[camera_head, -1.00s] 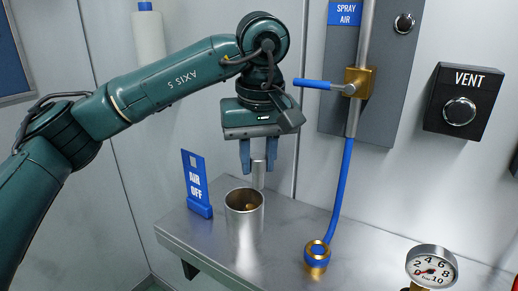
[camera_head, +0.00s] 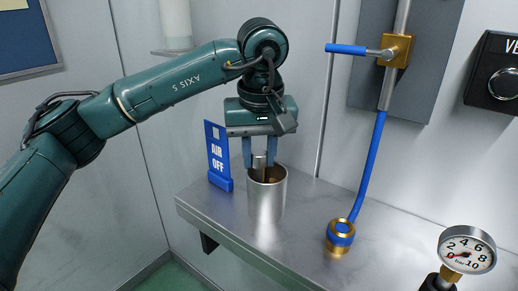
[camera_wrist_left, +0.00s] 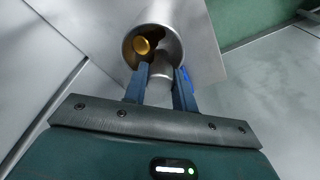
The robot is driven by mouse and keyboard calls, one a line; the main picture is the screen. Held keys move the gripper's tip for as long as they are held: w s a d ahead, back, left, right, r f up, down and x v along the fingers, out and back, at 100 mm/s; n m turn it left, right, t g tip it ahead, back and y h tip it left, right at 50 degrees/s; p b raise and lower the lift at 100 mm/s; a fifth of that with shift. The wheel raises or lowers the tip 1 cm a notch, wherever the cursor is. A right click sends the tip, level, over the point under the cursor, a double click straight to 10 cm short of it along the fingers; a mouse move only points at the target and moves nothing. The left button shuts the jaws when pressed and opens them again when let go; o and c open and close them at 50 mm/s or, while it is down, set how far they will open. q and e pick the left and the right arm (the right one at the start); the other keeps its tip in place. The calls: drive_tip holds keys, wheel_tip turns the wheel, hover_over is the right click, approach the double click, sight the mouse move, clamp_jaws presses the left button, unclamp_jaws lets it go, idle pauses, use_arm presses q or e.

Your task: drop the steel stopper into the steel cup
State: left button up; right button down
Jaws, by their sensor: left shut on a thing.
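The steel cup (camera_head: 268,207) stands upright on the steel bench; it also shows in the left wrist view (camera_wrist_left: 178,38). My left gripper (camera_head: 261,158) is shut on the steel stopper (camera_head: 258,164), a small cylinder between its blue-grey fingers. The stopper is at the cup's mouth, its lower end hidden behind the near rim or inside the opening; I cannot tell how deep. In the left wrist view the stopper (camera_wrist_left: 160,70) overlaps the near side of the cup's opening. My right gripper is not in view.
The blue AIR OFF sign (camera_head: 217,155) stands close left of the cup. A blue hose with a brass end fitting (camera_head: 340,237) and a pressure gauge (camera_head: 466,250) are to the right. The bench (camera_head: 305,215) is bare between cup and fitting.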

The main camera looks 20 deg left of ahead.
use_arm(q)
drive_tip(key=o, duration=1.1)
drive_tip(key=shift+c, duration=0.2)
wheel_tip(320, 180, up, 13)
drive_tip(key=s+p, duration=0.1)
drive_tip(key=shift+s+d, duration=0.4)
